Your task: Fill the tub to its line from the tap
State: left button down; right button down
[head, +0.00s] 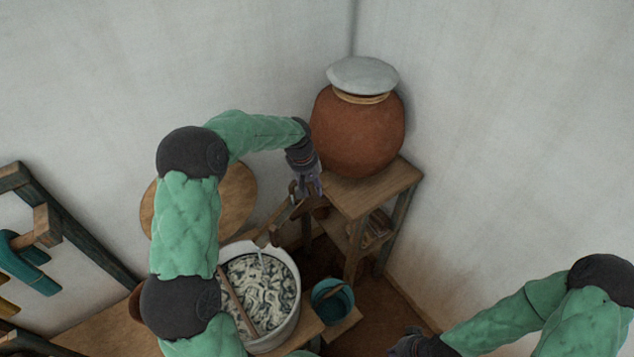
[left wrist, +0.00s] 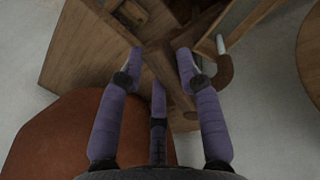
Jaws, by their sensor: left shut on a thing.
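The white-rimmed tub (head: 294,271) stands low in the middle, holding pale and dark swirled strands. A large brown clay jar (head: 355,135) stands on a wooden stand behind it; it also shows in the left wrist view (left wrist: 50,135). My left gripper (head: 308,190) is beside the jar's lower left side, shut on a wooden tap piece, which shows between its fingers in the left wrist view (left wrist: 172,85). A wooden spout (head: 270,232) slopes from there toward the tub. A small pale streak shows below its end; I cannot tell whether it is water. The tub's line is not visible. My right gripper (head: 412,343) is at the bottom edge, its fingers unclear.
A teal bucket (head: 332,300) stands just right of the tub. The wooden stand (head: 400,180) fills the corner, and a round wooden disc (head: 240,190) leans at the wall. A dark wooden frame (head: 70,225) is at left. Some floor is clear right of the bucket.

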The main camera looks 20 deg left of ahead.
pick_arm(q)
jog(key=shift+s+a+m+p, duration=0.2)
jog(key=shift+s+a+m, duration=0.15)
jog(key=shift+m, duration=0.25)
jog(key=shift+s+a+m+p, duration=0.2)
jog(key=shift+a+m, duration=0.15)
jog(key=shift+m, duration=0.25)
jog(key=c, duration=0.8)
grip_release()
jog(key=shift+r, duration=0.15)
jog(key=r, duration=0.3)
jog(key=s+a+r, duration=0.1)
jog(key=r, duration=0.3)
jog(key=a+r, duration=0.1)
jog(key=r, duration=0.3)
jog(key=shift+s+r, duration=0.15)
jog(key=shift+r, duration=0.1)
